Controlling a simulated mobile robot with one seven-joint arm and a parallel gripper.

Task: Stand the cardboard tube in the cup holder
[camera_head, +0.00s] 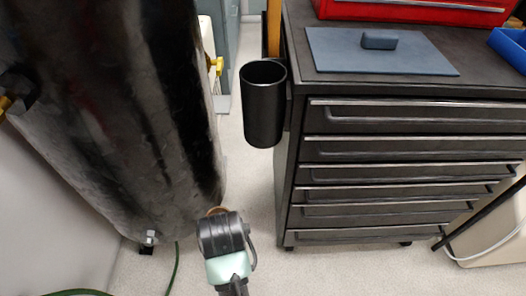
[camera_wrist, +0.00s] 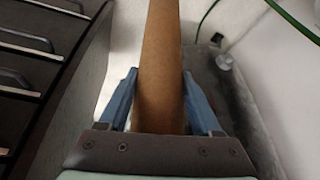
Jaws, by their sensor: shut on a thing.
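The brown cardboard tube (camera_wrist: 161,60) runs up the middle of the wrist view, between the two blue fingers of my gripper (camera_wrist: 159,78). The fingers are shut on it, one on each side. In the head view only a small tan edge of the tube (camera_head: 216,210) shows beyond my wrist, and the rest is hidden. The cup holder (camera_head: 263,105) is a black open-topped cylinder on the left side of the drawer cabinet. It stands upright and looks empty, though its inside is dark. My gripper is below it and to its left in the head view.
The dark drawer cabinet (camera_head: 395,165) stands at the right, with a grey-blue lidded plate (camera_head: 340,58), a red box (camera_head: 415,10) and a blue bin (camera_head: 511,45) on top. A large black cylinder (camera_head: 120,100) stands at the left. Floor shows between them, and a green hose (camera_head: 173,268) lies there.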

